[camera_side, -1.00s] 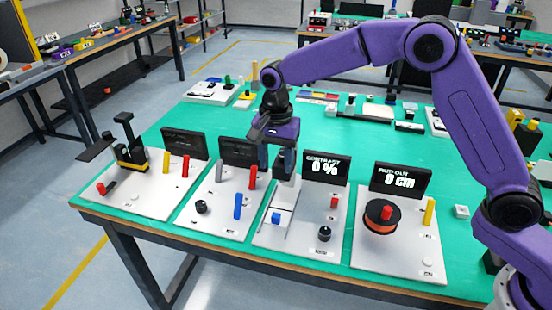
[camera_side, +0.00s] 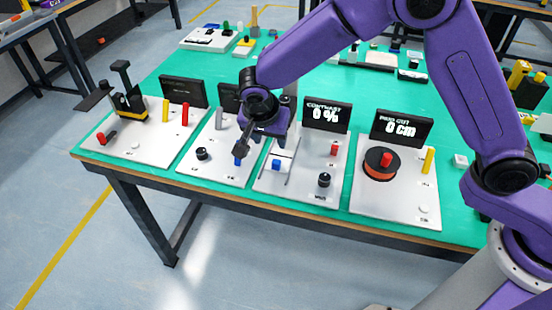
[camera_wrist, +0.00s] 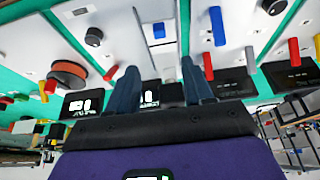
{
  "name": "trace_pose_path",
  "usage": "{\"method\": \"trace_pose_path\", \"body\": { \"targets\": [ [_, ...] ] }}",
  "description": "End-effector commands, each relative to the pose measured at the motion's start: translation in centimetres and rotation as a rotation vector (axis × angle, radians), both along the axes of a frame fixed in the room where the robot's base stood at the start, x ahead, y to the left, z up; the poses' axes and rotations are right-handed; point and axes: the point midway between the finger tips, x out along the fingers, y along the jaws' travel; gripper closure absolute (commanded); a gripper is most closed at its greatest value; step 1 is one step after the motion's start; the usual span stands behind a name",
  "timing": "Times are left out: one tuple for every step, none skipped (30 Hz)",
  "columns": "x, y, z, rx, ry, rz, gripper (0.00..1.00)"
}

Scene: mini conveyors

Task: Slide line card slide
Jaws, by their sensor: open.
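The slide is a pale block with a small blue knob (camera_side: 276,164) in a straight track on the white third panel (camera_side: 300,187). Its black display (camera_side: 326,115) reads CONTRAST 0 %. In the wrist view the blue knob (camera_wrist: 159,30) shows ahead of and between my fingers, with clear distance to the fingertips. My gripper (camera_side: 243,146) is tilted in the side view, left of the knob in the picture and apart from it. In the wrist view my gripper (camera_wrist: 160,73) has its two fingers spread with nothing between them.
A black dial (camera_side: 324,180) and a red lever (camera_side: 334,149) share the panel. To the right is a panel with an orange reel (camera_side: 379,172) and a 0 cm display. To the left, a blue peg (camera_side: 238,159) and a black dial (camera_side: 202,154) stand on another panel.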

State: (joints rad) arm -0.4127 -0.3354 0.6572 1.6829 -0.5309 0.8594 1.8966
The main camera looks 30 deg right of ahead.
Motion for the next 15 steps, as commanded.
{"method": "trace_pose_path", "body": {
  "targets": [
    [0.3, -0.4, -1.1, -0.004, 0.004, -0.001, 0.49],
    [0.4, -0.6, -1.6, -0.004, 0.004, -0.001, 0.49],
    [0.6, -0.8, -2.3, -0.003, 0.004, -0.002, 0.49],
    [0.8, -0.9, -2.8, -0.003, 0.005, -0.001, 0.49],
    [0.9, -1.1, -3.3, -0.004, 0.004, -0.001, 0.49],
    [1.1, -1.2, -4.0, -0.003, 0.004, -0.001, 0.49],
    [1.3, -1.4, -4.6, -0.003, 0.005, -0.001, 0.49],
    [1.4, -1.6, -5.1, -0.003, 0.004, -0.001, 0.49],
    [1.6, -1.8, -5.8, -0.003, 0.004, -0.002, 0.49],
    [1.8, -1.9, -6.3, -0.003, 0.004, -0.002, 0.49],
    [2.0, -2.1, -6.8, -0.002, 0.004, -0.001, 0.49],
    [2.1, -2.3, -7.5, -0.002, 0.004, -0.001, 0.49],
    [2.3, -2.4, -8.0, -0.002, 0.005, -0.002, 0.49],
    [2.4, -2.5, -8.5, -0.001, 0.004, -0.002, 0.49],
    [2.6, -2.8, -9.2, -0.003, 0.004, -0.001, 0.49]
  ]
}}
